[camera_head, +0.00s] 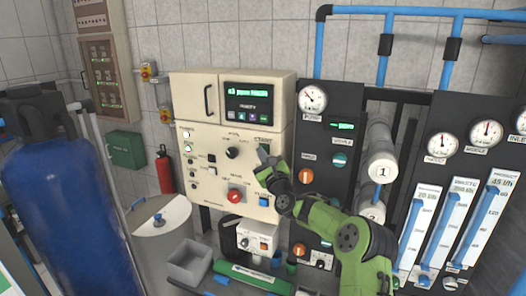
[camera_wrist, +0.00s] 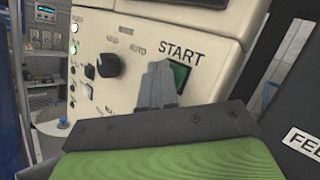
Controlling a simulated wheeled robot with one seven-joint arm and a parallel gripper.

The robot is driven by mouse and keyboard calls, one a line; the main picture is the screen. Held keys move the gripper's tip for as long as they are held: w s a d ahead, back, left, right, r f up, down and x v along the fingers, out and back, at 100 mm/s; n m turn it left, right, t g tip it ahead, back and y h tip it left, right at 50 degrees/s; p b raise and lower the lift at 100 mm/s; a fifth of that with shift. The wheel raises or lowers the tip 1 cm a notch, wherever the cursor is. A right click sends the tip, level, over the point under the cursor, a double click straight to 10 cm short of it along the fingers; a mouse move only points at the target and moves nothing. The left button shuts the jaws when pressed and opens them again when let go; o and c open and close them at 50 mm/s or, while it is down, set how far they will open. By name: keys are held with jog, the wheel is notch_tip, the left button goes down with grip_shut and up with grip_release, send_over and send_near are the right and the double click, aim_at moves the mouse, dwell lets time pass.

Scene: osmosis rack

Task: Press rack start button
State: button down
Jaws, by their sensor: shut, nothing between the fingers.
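The rack's cream control panel (camera_head: 215,165) stands in the middle of the head view. In the wrist view the green start button (camera_wrist: 181,75) sits under the printed word START. My gripper (camera_wrist: 157,72) is shut and empty, with its grey fingertips in front of the button's left part. I cannot tell whether the fingertips touch the button. In the head view my green arm reaches up from the lower right, and my gripper (camera_head: 263,153) is at the panel's right side, covering most of the start button.
A black knob (camera_wrist: 105,65) marked AUTO is left of my fingers. The panel also has a red knob (camera_head: 235,196) and a display (camera_head: 250,104). Dark gauge panels with white filter housings (camera_head: 381,165) stand close on the right. A blue tank (camera_head: 62,200) stands at the left.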

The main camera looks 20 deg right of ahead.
jog(key=shift+s+a, duration=0.45)
jog(key=shift+s, duration=0.05)
jog(key=shift+s+a+b, duration=0.75)
jog(key=shift+s+a, duration=1.05)
